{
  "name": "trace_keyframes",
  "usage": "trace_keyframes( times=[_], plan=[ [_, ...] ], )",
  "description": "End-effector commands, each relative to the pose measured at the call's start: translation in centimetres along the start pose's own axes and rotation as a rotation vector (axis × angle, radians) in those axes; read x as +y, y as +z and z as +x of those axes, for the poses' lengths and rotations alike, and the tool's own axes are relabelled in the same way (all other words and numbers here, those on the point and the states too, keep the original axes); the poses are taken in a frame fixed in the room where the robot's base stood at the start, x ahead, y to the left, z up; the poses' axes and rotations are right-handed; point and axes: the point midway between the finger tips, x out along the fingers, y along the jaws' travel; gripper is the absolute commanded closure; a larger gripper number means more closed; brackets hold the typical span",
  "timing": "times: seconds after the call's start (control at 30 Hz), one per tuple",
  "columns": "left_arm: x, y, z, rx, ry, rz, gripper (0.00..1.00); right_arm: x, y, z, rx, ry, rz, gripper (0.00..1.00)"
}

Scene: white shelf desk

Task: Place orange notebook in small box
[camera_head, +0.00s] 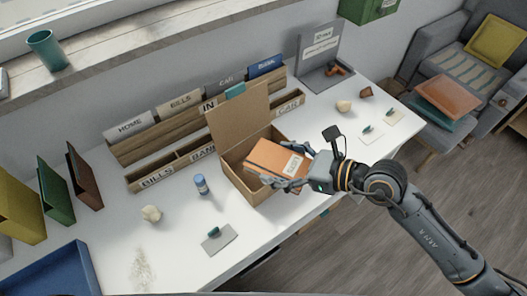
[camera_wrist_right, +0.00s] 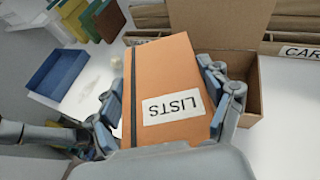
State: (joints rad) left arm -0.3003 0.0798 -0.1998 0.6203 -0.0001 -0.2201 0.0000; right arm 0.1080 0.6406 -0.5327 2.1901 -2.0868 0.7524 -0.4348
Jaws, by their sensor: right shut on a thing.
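The orange notebook (camera_head: 275,160) has a white label reading "LISTS" and a dark elastic band. It also fills the middle of the right wrist view (camera_wrist_right: 165,75). My right gripper (camera_head: 292,180) is shut on it, with a finger on each side. The small cardboard box (camera_head: 243,184) stands open on the desk with its lid flap (camera_head: 238,115) raised at the back. The notebook is tilted over the box opening, and its lower part overlaps the box. I cannot tell how deep it sits inside. My left gripper is not in view.
Wooden file organizers (camera_head: 165,133) with labelled dividers stand behind the box. A blue cylinder (camera_head: 201,184), a crumpled paper ball (camera_head: 151,213) and a grey card (camera_head: 219,240) lie to the left. A blue tray (camera_head: 50,275) is at the front left.

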Motion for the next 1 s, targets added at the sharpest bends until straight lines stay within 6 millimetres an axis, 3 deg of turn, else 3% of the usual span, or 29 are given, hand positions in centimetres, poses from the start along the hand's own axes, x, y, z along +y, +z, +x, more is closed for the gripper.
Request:
trace_keyframes(
  times=[0.27, 0.43, 0.8, 1.0],
  plan=[
    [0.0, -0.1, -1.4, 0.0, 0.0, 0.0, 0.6, -5.0, -0.5, 5.8, -0.004, -0.002, 0.002, 0.63],
    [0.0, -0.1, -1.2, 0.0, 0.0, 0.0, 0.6, -6.8, -2.8, 8.7, -0.002, -0.002, 0.003, 0.63],
    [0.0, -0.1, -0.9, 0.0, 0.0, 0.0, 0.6, -8.6, -5.2, 11.8, -0.002, 0.0, 0.002, 0.63],
    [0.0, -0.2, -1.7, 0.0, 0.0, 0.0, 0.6, -8.6, -7.2, 12.4, -0.001, -0.002, 0.002, 0.63]
  ],
)
